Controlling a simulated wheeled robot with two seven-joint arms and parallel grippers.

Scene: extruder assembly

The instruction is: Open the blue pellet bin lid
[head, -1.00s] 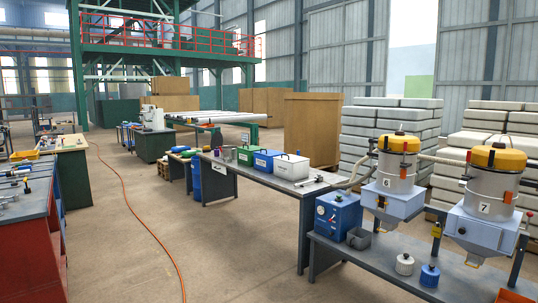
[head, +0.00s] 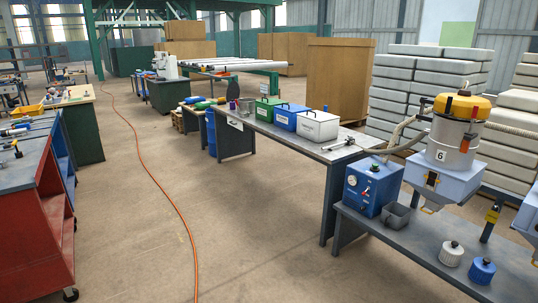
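The blue pellet bin (head: 287,120) stands on the long grey table, between a green bin (head: 267,109) and a white bin (head: 317,126). Its lid (head: 291,108) looks shut, with a dark handle on top. Its front carries a pale label too small to read. Neither of my grippers shows in the head view, and the bin is some way off across the floor.
The grey table (head: 333,155) also holds small cups and a metal tool. A bench (head: 410,238) with a blue box (head: 372,187) and hopper 6 (head: 452,140) stands at right. A red cart (head: 38,200) stands at left. Open floor (head: 240,230) lies between, crossed by an orange hose (head: 165,190).

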